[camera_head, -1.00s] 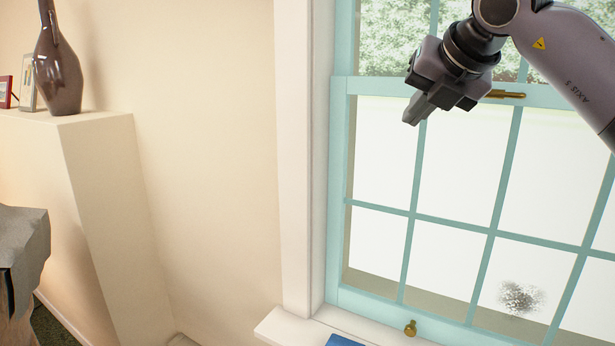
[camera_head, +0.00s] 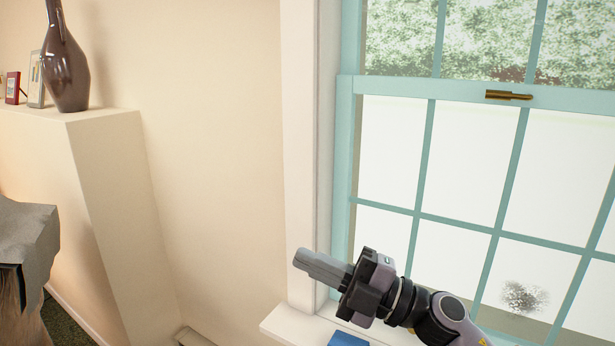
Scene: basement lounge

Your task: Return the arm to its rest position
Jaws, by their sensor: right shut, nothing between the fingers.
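My right gripper (camera_head: 304,258) is in the lower middle of the head view, its fingers pointing left and slightly up. The fingers are together with nothing between them. It shows in front of the white window trim, over the sill. My right arm (camera_head: 450,322) comes in from the bottom right edge. My left gripper is not in view.
A teal sash window (camera_head: 345,150) with a brass latch (camera_head: 508,95) fills the right side. A white sill (camera_head: 285,322) holds a blue item (camera_head: 347,339), partly cut off. At left, a dark vase (camera_head: 66,70) and frames stand on a ledge (camera_head: 100,122). A grey-draped object (camera_head: 28,235) is below.

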